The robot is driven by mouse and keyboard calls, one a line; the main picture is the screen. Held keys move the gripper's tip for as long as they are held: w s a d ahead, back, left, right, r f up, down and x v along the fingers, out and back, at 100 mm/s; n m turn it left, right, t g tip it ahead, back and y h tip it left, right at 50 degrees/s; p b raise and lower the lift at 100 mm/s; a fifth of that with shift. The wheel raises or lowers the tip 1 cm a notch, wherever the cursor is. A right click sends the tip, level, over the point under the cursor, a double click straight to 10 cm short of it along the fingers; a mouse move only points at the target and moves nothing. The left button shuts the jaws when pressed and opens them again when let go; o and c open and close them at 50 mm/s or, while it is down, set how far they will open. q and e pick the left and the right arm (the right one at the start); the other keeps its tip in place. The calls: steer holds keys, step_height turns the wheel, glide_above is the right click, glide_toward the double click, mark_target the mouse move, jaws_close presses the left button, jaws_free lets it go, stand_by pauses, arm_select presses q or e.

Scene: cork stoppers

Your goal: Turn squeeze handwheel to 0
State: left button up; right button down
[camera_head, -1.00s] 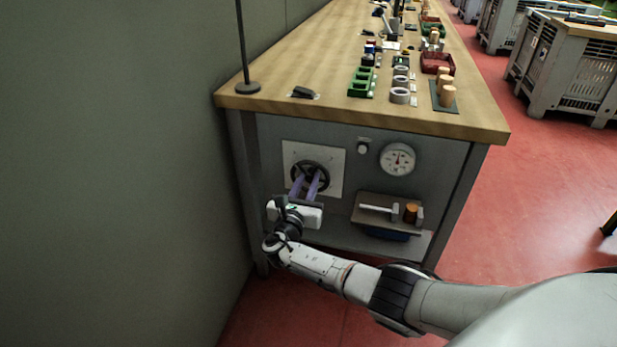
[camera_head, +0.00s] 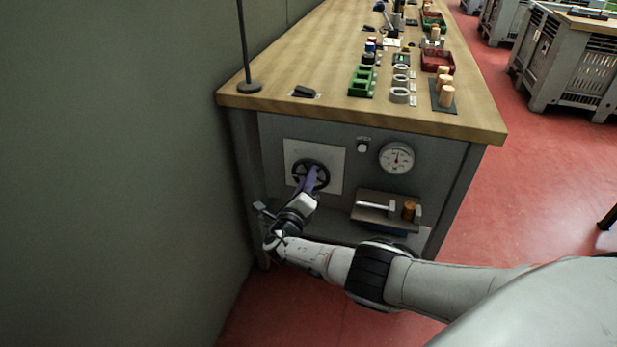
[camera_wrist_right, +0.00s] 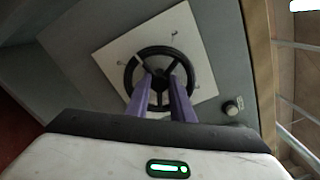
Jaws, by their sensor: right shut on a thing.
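The squeeze handwheel (camera_head: 322,168) is a black spoked wheel on a pale square plate (camera_head: 332,154) on the bench's front panel. In the right wrist view the handwheel (camera_wrist_right: 181,58) shows its rim and spokes, with small marks on the plate around it; I cannot read them. My right gripper (camera_head: 310,180) has purple fingers that reach the wheel's middle. In the wrist view its fingers (camera_wrist_right: 160,88) are shut on the wheel's hub, which they partly hide. My left gripper is not in view.
A dial gauge (camera_head: 396,158) and a small knob (camera_head: 363,146) sit right of the wheel. Below them a small shelf (camera_head: 378,221) carries a cork piece (camera_head: 409,210). The wooden bench top (camera_head: 330,74) overhangs above. A wall (camera_head: 110,170) stands close on the left.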

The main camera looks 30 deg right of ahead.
steer(key=n, duration=0.6)
steer(key=shift+f+n, duration=0.1)
steer(key=shift+n, duration=0.3)
stand_by(0.4)
steer(key=c, duration=1.8)
jaws_free()
steer(key=p+v, duration=0.5)
steer(key=v, duration=0.5)
steer(key=shift+s+a+p, duration=0.1)
steer(key=shift+s+p, duration=0.05)
steer(key=shift+p, duration=0.2)
